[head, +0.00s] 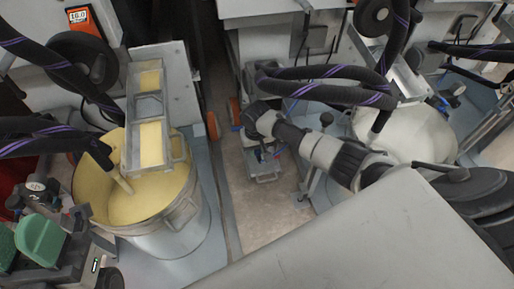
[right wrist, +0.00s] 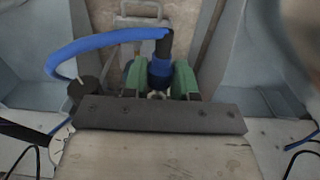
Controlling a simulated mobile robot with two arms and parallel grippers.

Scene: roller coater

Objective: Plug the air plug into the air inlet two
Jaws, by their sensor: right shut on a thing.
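The air plug (right wrist: 161,70) has a blue collar and a black end, and a blue hose (right wrist: 100,50) curves off it to the left. In the right wrist view my right gripper (right wrist: 160,88) is shut on it, with a green finger on each side. In the head view my right arm reaches in from the right, and the right gripper (head: 265,155) is low in the middle, where the plug is too small to make out. My left gripper (head: 20,243) is at the lower left, its green fingers apart and empty. I cannot identify air inlet two in either view.
A bucket of yellow paint (head: 150,225) stands at the left and a bucket with white contents (head: 420,130) at the right. Dark hoses (head: 330,85) hang across the scene. Between the machines lies a strip of floor (head: 265,215). A grey panel (head: 370,245) fills the lower right.

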